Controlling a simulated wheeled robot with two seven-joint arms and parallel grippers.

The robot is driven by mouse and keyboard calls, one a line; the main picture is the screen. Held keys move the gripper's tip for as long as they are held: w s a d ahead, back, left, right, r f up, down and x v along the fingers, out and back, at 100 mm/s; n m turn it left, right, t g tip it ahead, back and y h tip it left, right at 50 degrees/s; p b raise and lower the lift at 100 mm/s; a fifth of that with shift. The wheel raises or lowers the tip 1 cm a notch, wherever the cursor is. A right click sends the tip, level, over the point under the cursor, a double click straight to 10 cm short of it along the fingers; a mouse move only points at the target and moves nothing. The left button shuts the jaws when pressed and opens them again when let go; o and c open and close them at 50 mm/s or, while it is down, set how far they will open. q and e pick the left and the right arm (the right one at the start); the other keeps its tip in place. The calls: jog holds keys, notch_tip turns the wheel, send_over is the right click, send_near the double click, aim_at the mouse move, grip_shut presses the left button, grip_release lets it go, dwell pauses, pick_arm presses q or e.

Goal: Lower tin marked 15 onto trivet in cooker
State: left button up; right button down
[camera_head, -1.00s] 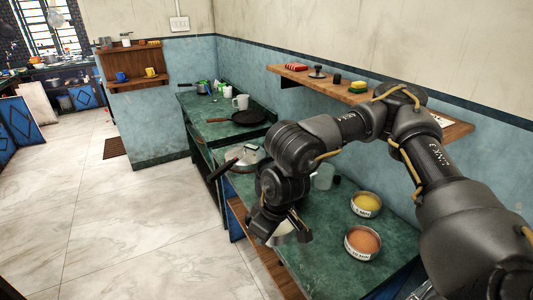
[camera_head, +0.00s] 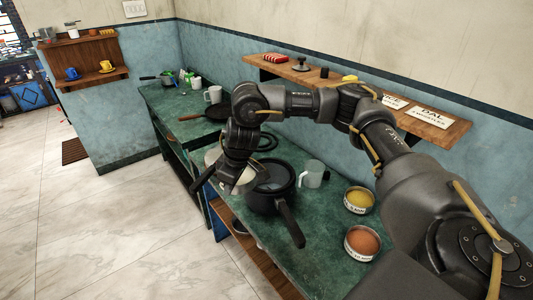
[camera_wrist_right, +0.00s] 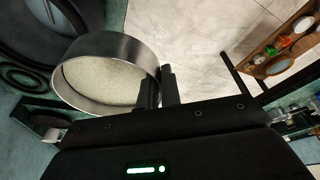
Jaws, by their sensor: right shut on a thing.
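My right gripper (camera_head: 232,188) is shut on the wall of a round metal tin, pointing down at the left side of the dark cooker (camera_head: 268,200). In the right wrist view the tin (camera_wrist_right: 108,72) holds pale, grain-like contents, and the gripper (camera_wrist_right: 158,88) grips its right-hand rim. No number is readable on this tin. It is held raised, and part of it shows beside the cooker's rim in the head view (camera_head: 246,181). The cooker is open, its long black handle pointing to the front. Its inside is dark, and I cannot make out the trivet. My left gripper is out of view.
A yellow-filled tin (camera_head: 359,200) and an orange-filled tin (camera_head: 362,243) stand on the green counter (camera_head: 325,225). A grey mug (camera_head: 313,174) stands right of the cooker. A pale, lid-like disc is partly behind my arm.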

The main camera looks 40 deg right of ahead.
aim_at(246, 173)
jog(key=w+d, duration=0.1)
jog(key=d, duration=0.2)
jog(key=w+d+p, duration=0.1)
jog(key=w+d, duration=0.1)
jog(key=w+d+p, duration=0.1)
jog(key=w+d, duration=0.1)
jog(key=d, duration=0.1)
jog(key=shift+d+f, duration=0.15)
jog(key=shift+d, duration=0.15)
pick_arm(q)
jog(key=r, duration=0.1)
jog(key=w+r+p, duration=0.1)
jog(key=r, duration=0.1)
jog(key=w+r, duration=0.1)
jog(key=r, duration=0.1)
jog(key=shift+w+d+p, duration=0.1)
jog(key=shift+p, duration=0.25)
pick_arm(e)
jog(key=d+f, duration=0.1)
jog(key=d, duration=0.7)
jog(key=shift+d+f+n, duration=0.35)
jog(key=shift+n, duration=0.05)
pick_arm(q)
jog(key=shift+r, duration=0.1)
pick_arm(e)
jog(key=shift+s, duration=0.15)
